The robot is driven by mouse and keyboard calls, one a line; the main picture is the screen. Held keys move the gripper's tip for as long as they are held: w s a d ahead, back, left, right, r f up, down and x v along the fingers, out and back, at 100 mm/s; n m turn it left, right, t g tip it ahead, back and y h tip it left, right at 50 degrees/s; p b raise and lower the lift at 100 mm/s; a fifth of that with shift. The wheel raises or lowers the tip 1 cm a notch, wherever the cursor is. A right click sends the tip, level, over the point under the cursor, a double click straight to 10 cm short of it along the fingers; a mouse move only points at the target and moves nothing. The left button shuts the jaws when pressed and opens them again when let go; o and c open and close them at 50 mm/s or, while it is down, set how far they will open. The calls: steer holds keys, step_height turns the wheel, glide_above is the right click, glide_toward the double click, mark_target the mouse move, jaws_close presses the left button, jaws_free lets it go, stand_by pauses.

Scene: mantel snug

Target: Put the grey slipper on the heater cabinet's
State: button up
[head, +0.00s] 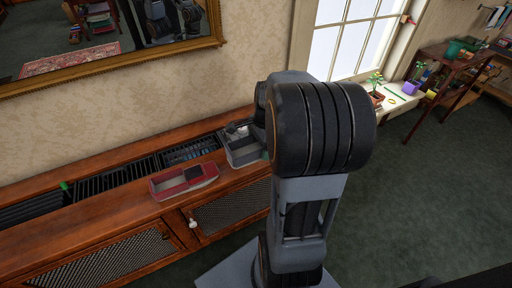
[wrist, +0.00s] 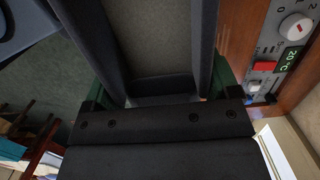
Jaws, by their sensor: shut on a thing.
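The heater cabinet (head: 120,215) is a long wooden unit along the wall, with dark slotted grilles in its top and mesh doors in front. The grey slipper (head: 243,153) shows at the right part of the cabinet top, partly hidden by my arm. In the wrist view the slipper (wrist: 158,35) fills the upper middle, with a grey inside and dark sides. My gripper (wrist: 165,88) is shut on it, with green finger parts at both sides. I cannot tell whether the slipper touches the top. A red slipper (head: 185,181) lies on the cabinet top to the left.
A control panel (wrist: 279,60) with a dial, red switch and green display shows beside the slipper in the wrist view. A small green item (head: 65,187) is at the left of the top. A plant (head: 375,90) stands by the window. A gilt-framed mirror (head: 110,65) hangs above.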

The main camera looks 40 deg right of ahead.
steer(key=w+d+f, duration=0.1)
steer(key=f, duration=0.1)
steer(key=w+d+f, duration=0.1)
steer(key=w+f, duration=0.1)
steer(key=w+d+f+b, duration=0.1)
steer(key=w+d+f, duration=0.1)
steer(key=shift+w+d, duration=0.1)
steer(key=shift+w, duration=0.15)
steer(key=shift+w+d+f, duration=0.3)
steer(key=shift+w+f, duration=0.15)
steer(key=shift+f, duration=0.2)
steer(key=shift+f+b, duration=0.4)
steer(key=shift+f, duration=1.15)
steer(key=shift+f, duration=0.2)
steer(key=o, duration=0.9)
steer(key=shift+r, duration=0.1)
